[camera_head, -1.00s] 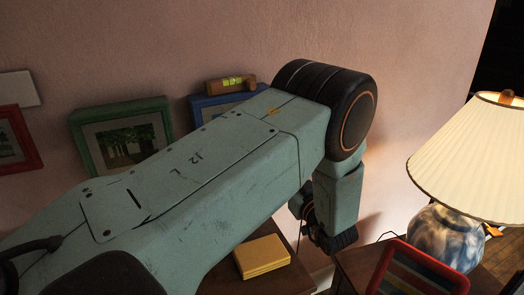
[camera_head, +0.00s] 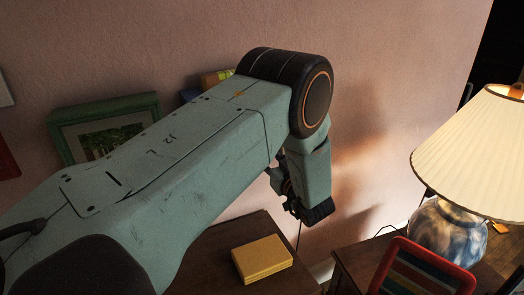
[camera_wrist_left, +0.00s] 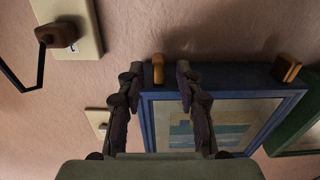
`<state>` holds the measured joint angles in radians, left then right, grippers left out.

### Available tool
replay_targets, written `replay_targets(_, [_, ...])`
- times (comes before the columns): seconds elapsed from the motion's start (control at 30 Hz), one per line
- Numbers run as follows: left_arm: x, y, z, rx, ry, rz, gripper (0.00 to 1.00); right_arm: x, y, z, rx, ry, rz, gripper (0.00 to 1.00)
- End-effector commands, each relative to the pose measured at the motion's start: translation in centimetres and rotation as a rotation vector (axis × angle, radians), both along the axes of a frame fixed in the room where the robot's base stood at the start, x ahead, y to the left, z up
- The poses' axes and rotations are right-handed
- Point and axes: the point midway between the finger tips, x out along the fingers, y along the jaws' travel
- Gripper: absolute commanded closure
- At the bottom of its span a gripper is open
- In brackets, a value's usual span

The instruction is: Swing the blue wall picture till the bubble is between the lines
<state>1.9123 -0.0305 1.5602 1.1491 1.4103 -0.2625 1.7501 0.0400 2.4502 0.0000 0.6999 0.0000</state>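The blue picture (camera_head: 190,95) hangs on the wall, mostly hidden behind my left arm in the head view. In the left wrist view the blue frame (camera_wrist_left: 148,126) appears with two tan wooden tabs on one edge, a near one (camera_wrist_left: 158,68) and a far one (camera_wrist_left: 287,68). My left gripper (camera_wrist_left: 159,72) is open, its fingers apart on either side of the near tab, with no clear contact. My right gripper is out of view.
A green-framed picture (camera_head: 58,138) hangs beside the blue one. Below are a yellow box (camera_head: 262,260) on a dark wooden top, a lit lamp (camera_head: 448,232) and a red-framed striped object (camera_head: 392,272). A wall plate (camera_wrist_left: 86,38) with a cord is near the gripper.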

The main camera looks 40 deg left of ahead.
Motion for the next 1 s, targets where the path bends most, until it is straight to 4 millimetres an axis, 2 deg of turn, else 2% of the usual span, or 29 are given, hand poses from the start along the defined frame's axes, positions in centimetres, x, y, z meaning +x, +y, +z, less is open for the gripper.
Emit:
replay_targets(0.1, [0.7, 1.6, 0.0, -0.002, 0.000, 0.004, 0.64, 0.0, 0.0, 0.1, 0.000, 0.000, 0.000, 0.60])
replay_targets(0.23, [1.2, 2.6, 0.0, 0.000, 0.000, 0.003, 0.64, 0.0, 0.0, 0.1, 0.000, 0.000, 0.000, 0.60])
replay_targets(0.57, [1.5, 3.1, 0.0, 0.000, 0.000, 0.000, 0.64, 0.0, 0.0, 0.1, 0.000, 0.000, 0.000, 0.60])
replay_targets(1.0, [1.5, 3.1, 0.0, 0.000, 0.001, 0.001, 1.00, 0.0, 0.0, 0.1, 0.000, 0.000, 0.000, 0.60])
